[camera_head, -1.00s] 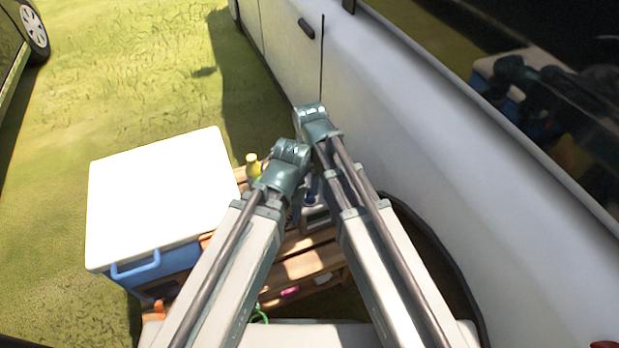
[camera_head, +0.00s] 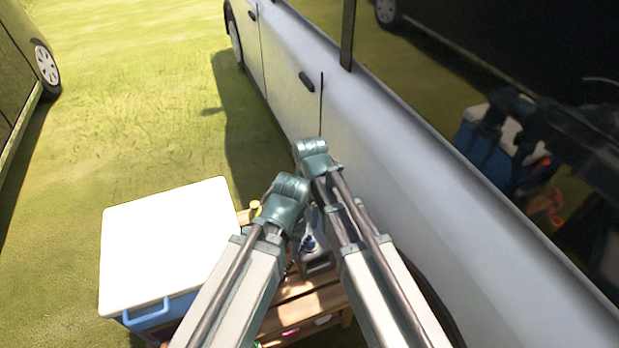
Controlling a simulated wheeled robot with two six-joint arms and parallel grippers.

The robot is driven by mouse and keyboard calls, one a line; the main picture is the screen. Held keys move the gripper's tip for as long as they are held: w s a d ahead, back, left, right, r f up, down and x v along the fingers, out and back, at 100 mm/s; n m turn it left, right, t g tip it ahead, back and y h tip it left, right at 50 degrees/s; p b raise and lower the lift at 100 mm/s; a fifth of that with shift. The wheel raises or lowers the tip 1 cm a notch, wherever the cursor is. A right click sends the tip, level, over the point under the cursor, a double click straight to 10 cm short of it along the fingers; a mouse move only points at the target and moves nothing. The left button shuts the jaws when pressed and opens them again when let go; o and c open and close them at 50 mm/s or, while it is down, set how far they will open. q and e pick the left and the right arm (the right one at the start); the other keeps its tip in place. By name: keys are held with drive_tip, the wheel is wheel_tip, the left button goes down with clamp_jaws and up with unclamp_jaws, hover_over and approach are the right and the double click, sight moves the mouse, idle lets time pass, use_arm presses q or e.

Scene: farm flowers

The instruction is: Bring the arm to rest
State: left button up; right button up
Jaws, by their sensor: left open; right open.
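My two arms reach up from the bottom edge, side by side, in pale links with dark rods. Each ends in view at a teal joint. My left arm's joint (camera_head: 287,197) is the lower one, and my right arm's joint (camera_head: 312,157) is a little above and to its right, near the side of the white car. I cannot make out the jaws of either gripper; the folded arms hide what is beneath these joints. I see nothing held.
A blue cooler with a white lid (camera_head: 165,245) stands left of my arms. A wooden stand (camera_head: 310,303) with small items lies partly under them. The white car (camera_head: 400,190) is close on the right. A dark car (camera_head: 20,80) stands at far left, with open grass (camera_head: 140,100) between.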

drive_tip(key=s+d+m, duration=0.3)
drive_tip(key=d+m, duration=0.6)
drive_tip(key=m, duration=0.2)
drive_tip(key=s+d+m, duration=0.3)
drive_tip(key=d+m, duration=0.5)
drive_tip(key=m, duration=0.4)
drive_tip(key=s+a+n+h, duration=0.1)
drive_tip(key=s+a+n, duration=0.4)
drive_tip(key=a, duration=0.6)
wheel_tip(320, 180, up, 14)
drive_tip(key=s+p, duration=0.1)
drive_tip(key=p, duration=1.3)
drive_tip(key=shift+r+m, duration=0.2)
drive_tip(key=shift+m, duration=0.1)
drive_tip(key=shift+c, duration=0.3)
